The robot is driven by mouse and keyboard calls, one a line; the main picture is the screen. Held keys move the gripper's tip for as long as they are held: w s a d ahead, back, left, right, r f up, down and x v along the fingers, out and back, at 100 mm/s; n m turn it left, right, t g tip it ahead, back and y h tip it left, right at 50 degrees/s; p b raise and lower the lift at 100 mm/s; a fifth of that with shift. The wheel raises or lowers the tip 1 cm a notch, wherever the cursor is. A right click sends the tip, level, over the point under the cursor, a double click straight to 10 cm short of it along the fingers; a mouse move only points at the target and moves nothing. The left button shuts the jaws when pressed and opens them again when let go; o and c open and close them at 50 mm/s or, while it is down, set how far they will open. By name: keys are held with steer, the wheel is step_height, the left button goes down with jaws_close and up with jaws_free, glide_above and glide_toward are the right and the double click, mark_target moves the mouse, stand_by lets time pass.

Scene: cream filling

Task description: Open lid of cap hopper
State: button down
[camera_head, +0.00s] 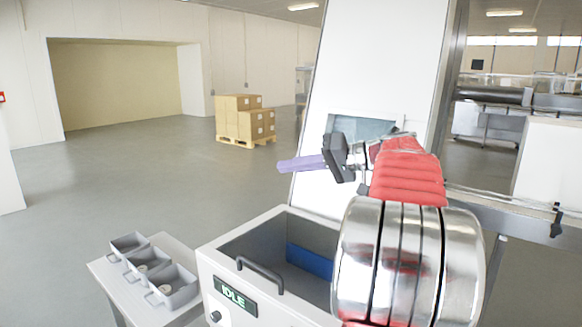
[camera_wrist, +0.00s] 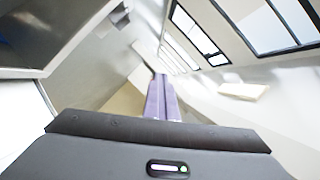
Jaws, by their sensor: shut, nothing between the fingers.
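The cap hopper (camera_head: 212,265) is a white box at the lower middle of the head view, with a dark handle (camera_head: 262,276) by its front edge. I see into its grey inside, where something blue (camera_head: 309,262) shows. I cannot tell whether a clear lid lies over it. My gripper (camera_head: 280,166) has purple fingers, pointing left, above and behind the hopper and apart from the handle. The fingers also show in the wrist view (camera_wrist: 164,78), shut together and empty. My arm hides the hopper's right part.
A green-lit "IDLE" display (camera_head: 235,296) is on the hopper's front. Grey bins (camera_head: 171,285) with small round things stand on a side table (camera_head: 106,274) at left. A tall white machine panel (camera_head: 376,60) rises behind the gripper. Boxes on a pallet (camera_head: 245,140) stand far back; the left floor is clear.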

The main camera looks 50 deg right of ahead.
steer(key=c, duration=2.5)
jaws_free()
steer(key=o, duration=0.7)
steer(key=v, duration=1.3)
steer(key=shift+s+d, duration=0.15)
steer(key=shift+s, duration=0.2)
